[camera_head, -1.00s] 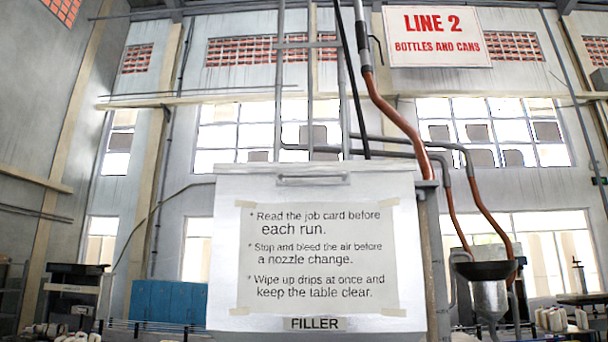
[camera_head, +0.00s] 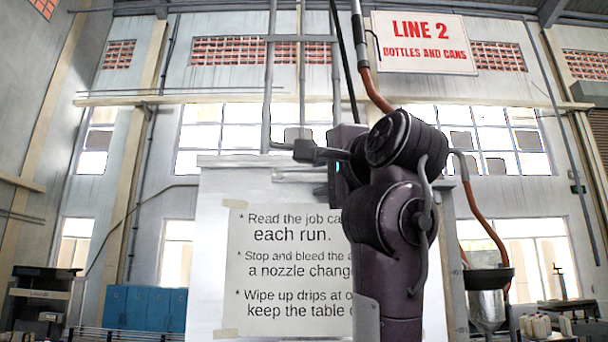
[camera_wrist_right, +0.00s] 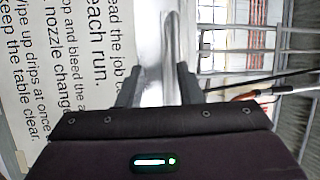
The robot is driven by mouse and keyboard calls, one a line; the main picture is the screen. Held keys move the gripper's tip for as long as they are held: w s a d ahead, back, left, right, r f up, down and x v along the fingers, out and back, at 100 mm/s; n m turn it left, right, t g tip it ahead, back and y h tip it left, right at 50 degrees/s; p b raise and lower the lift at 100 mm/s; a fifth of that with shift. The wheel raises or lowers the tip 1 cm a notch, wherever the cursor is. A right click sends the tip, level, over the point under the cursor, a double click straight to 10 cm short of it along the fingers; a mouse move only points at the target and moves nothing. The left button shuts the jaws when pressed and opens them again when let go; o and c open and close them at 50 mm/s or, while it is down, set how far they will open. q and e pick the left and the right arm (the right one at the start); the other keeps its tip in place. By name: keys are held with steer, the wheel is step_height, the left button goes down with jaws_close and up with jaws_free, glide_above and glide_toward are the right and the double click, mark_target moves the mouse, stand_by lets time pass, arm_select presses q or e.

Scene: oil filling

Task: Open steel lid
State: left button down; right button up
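The steel lid (camera_head: 222,180) is at the top of the white filler cabinet, which stands upright in the middle of the head view. Its bar handle (camera_head: 290,176) is partly covered by my right arm. My right gripper (camera_head: 306,151) is at the handle, near the cabinet's top edge. In the right wrist view the two dark fingers (camera_wrist_right: 160,75) are apart, with the shiny handle bar (camera_wrist_right: 171,45) between them, closer to the right finger. I see no clear grip on the bar. The lid looks shut. My left gripper is out of view.
A paper notice (camera_head: 290,265) is taped to the cabinet front, below the handle. Pipes and a dark cable (camera_head: 344,60) run down behind the cabinet top. A funnel-shaped hopper (camera_head: 488,290) stands to the right, and blue lockers (camera_head: 145,308) stand to the left.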

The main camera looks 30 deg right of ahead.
mark_target(312, 169)
steer(key=w+r+p, duration=0.1)
steer(key=w, duration=0.1)
steer(key=w+d+r+p, duration=0.1)
steer(key=w+p, duration=0.1)
steer(key=w+r+p, duration=0.1)
steer(key=p, duration=0.1)
steer(key=shift+w+d, duration=0.15)
steer(key=shift+w, duration=0.45)
steer(key=shift+s, duration=0.15)
jaws_close()
